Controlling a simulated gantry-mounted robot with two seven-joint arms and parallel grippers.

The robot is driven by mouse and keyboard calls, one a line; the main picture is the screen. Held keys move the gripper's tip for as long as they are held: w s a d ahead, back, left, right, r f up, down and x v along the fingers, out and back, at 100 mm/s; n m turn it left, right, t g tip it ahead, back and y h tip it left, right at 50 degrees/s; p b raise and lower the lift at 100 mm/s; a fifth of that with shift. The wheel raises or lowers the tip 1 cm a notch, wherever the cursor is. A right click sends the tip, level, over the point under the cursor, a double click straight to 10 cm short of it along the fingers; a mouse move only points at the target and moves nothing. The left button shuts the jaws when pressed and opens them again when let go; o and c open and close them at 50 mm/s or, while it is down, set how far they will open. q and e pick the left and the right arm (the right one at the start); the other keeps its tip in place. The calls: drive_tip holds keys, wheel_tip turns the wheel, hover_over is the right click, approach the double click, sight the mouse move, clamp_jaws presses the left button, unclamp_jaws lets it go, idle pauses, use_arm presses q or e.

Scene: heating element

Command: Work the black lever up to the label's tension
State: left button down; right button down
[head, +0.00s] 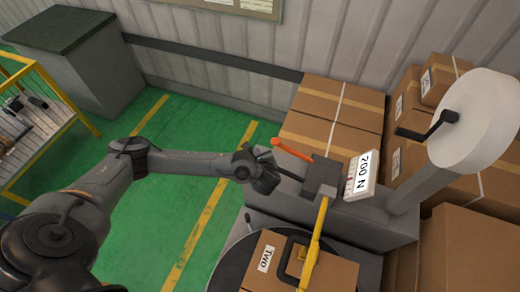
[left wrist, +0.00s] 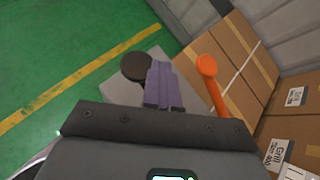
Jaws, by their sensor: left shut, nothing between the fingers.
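The black lever (head: 288,173) sticks out to the left from a dark block (head: 322,179) on the grey machine. Its round black end (left wrist: 135,66) shows in the left wrist view, just left of my fingertips. My left gripper (head: 268,176) is shut and empty at the lever's outer end; contact cannot be told. Its purple fingers (left wrist: 163,85) are together in the left wrist view. An orange lever (head: 292,150) lies just beyond, and it also shows in the left wrist view (left wrist: 211,82). A white label (head: 362,175) right of the block appears to read "200 N".
A yellow arm (head: 317,240) runs down from the block over a cardboard box (head: 335,274) marked "TWO". A white reel (head: 478,120) with a black crank (head: 430,126) stands at the right. Cartons (head: 330,110) are stacked behind. Green floor (head: 195,130) at the left is open.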

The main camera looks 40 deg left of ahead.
use_arm(q)
drive_tip(key=r+p, duration=0.1)
drive_tip(key=d+r+p, duration=0.1)
drive_tip(key=r, duration=0.1)
drive_tip(key=r+p, duration=0.1)
drive_tip(key=p, duration=0.1)
drive_tip(key=shift+w+d+r, duration=0.3)
drive_tip(key=shift+r, duration=0.1)
drive_tip(key=shift+r, duration=0.1)
idle(0.3)
drive_tip(key=r+p, duration=0.1)
drive_tip(key=d+r+p, duration=0.1)
drive_tip(key=r, duration=0.1)
drive_tip(key=d+r+p, duration=0.1)
drive_tip(key=p, duration=0.1)
drive_tip(key=shift+w+r, duration=0.2)
drive_tip(key=shift+w, duration=0.2)
drive_tip(key=shift+a, duration=0.1)
idle(0.4)
